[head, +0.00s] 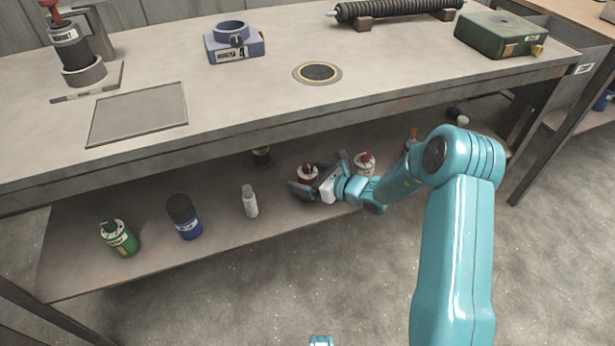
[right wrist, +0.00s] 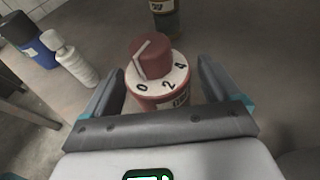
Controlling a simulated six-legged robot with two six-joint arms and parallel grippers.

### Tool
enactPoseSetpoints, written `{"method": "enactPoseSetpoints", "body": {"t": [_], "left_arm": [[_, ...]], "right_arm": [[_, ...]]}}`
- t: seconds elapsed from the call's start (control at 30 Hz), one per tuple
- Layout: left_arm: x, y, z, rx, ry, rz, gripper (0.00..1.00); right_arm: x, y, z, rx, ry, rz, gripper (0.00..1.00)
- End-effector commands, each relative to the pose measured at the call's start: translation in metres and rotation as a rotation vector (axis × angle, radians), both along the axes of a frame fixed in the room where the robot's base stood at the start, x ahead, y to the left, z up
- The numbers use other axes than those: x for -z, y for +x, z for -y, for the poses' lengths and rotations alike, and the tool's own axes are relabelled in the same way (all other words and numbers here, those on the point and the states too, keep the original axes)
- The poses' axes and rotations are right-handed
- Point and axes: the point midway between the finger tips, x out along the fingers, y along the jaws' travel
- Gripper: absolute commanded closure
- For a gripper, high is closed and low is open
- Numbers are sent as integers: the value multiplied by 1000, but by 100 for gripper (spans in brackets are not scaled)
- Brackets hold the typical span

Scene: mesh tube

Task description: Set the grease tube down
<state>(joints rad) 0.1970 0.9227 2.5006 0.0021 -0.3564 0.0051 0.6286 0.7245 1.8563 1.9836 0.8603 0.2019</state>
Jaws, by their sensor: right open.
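A red container with a white numbered ring and a red knob on top (head: 307,172) stands upright on the lower shelf. I cannot tell for sure that it is the grease tube. My right gripper (head: 318,174) is open around it, one finger on each side. In the right wrist view the container (right wrist: 157,72) shows between the spread fingers of the right gripper (right wrist: 158,85), with 0, 2 and 4 on its ring. Its lower part is hidden by the gripper body. My left gripper is not in view.
Close by on the lower shelf (head: 75,250) are another red-topped container (head: 364,163), a white bottle (head: 249,201), a blue bottle (head: 184,217), a green can (head: 119,238) and a dark jar (head: 261,156). The bench top (head: 250,105) overhangs the shelf.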

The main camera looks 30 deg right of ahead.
Motion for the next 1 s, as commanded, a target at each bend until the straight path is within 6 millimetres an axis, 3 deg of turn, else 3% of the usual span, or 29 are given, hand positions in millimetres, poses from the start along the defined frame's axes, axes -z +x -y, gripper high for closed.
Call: {"method": "enactPoseSetpoints", "body": {"t": [0.17,0.5,0.8,0.9,0.97,1.0], "left_arm": [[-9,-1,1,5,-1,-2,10],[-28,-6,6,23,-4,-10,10],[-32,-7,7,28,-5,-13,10],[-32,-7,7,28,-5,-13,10],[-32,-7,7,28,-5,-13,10],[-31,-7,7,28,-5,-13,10]], "right_arm": [[-10,-15,7,4,0,-2,10],[-33,-84,32,4,-1,-1,10],[-39,-108,39,0,0,0,10],[-31,-110,27,-41,-8,-24,10],[-18,-115,3,-124,-27,-69,10],[-5,-122,-20,-212,-52,-114,10]]}}
